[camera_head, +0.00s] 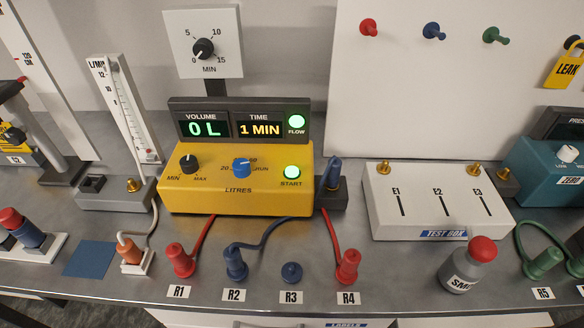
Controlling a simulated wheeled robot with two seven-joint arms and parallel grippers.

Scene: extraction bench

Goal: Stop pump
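The pump is a yellow box (235,197) in the centre of the bench, with a dark display panel (240,104) above it. The display reads VOLUME 0 L and TIME 1 MIN. The green START button (291,172) is lit, and so is the green FLOW lamp (296,121). A black MIN/MAX knob (188,163) and a blue LITRES knob (241,167) sit on the front face. Neither of my grippers shows in this view.
A blue-handled switch or valve (333,172) stands right beside the pump. Red and blue hose plugs (181,262) sit in front at R1, R2 and R4. A white test box (436,203) and a grey bottle with a red cap (469,266) stand to the right.

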